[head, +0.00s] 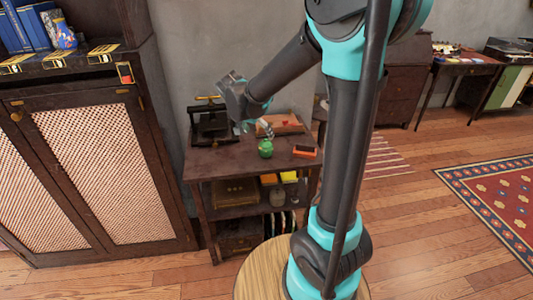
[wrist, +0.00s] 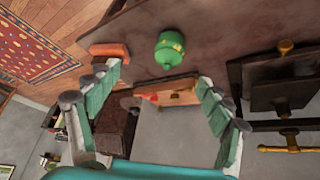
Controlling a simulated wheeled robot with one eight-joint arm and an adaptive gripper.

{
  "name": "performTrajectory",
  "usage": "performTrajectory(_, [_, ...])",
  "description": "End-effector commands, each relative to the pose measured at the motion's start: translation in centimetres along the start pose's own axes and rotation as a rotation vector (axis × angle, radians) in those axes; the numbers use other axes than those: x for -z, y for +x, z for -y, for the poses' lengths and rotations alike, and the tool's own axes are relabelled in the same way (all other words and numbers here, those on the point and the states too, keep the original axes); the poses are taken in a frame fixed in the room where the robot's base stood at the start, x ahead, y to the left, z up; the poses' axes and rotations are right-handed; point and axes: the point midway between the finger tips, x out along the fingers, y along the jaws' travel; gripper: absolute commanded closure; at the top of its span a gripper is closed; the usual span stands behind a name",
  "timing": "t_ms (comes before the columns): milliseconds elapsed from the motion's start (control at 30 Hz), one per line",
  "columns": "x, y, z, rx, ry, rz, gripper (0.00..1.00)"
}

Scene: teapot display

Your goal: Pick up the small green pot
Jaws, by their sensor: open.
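The small green pot (head: 265,148) stands on the top of a dark wooden side table (head: 215,165) in the head view. In the wrist view the green pot (wrist: 169,50) is at the upper middle, beyond my fingertips and not between them. My gripper (head: 257,128) is above the table, close to the pot and just behind or above it. In the wrist view my gripper (wrist: 158,80) has its two teal fingers spread wide apart, with nothing held between them.
A black press with a brass handle (head: 207,120) stands left of the pot. An orange-red box (head: 304,151) lies to its right, and a wooden box (head: 282,124) lies behind. A tall dark cabinet (head: 90,165) stands at the left. The tabletop in front of the pot is clear.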

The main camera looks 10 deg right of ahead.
Motion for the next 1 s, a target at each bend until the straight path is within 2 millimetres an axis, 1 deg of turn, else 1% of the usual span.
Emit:
performTrajectory(33, [0.3, -0.2, 1.6, -0.005, 0.027, -0.017, 0.20])
performTrajectory(100, [0.6, -0.4, 2.8, -0.011, 0.065, -0.037, 0.20])
performTrajectory(200, [0.9, -0.4, 3.7, -0.017, 0.096, -0.052, 0.20])
performTrajectory(267, [1.0, -0.1, 3.8, -0.018, 0.103, -0.055, 0.20])
performTrajectory(367, [1.1, 1.4, 3.8, -0.019, 0.106, -0.055, 0.20])
performTrajectory(600, [1.3, 6.1, 3.6, -0.019, 0.105, -0.055, 0.20])
performTrajectory(800, [1.4, 9.6, 3.4, -0.019, 0.104, -0.054, 0.20])
performTrajectory(900, [1.5, 10.8, 3.5, -0.018, 0.104, -0.053, 0.20])
performTrajectory(1000, [1.5, 11.4, 3.4, -0.018, 0.104, -0.054, 0.20])
